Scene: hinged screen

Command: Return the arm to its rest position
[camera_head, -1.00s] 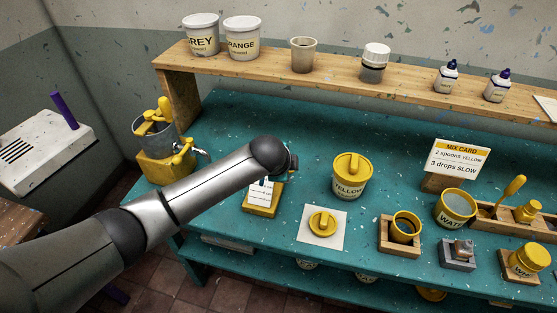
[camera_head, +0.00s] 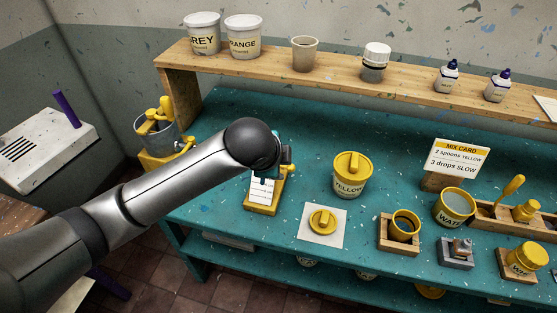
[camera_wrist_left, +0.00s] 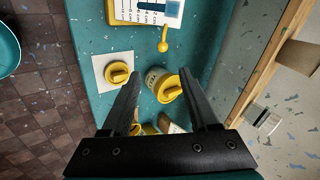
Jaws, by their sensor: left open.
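My left arm (camera_head: 150,200) comes in from the left in the head view and ends in a black wrist joint above the bench. The wrist hides most of the gripper there. In the left wrist view my left gripper (camera_wrist_left: 160,82) is open, with nothing held between its fingers. Beyond the fingers are the yellow tub (camera_wrist_left: 163,86) and a yellow knobbed lid on a white square (camera_wrist_left: 118,72). A yellow stand with a white scale card (camera_head: 262,190) is just below the wrist in the head view. My right gripper is not in view.
The teal bench (camera_head: 310,130) holds a YELLOW tub (camera_head: 350,182), a WATER cup (camera_head: 452,208), a MIX CARD (camera_head: 460,157) and small holders. A wooden shelf (camera_head: 330,72) with tubs and bottles runs behind. A metal bucket (camera_head: 155,135) stands at the left end.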

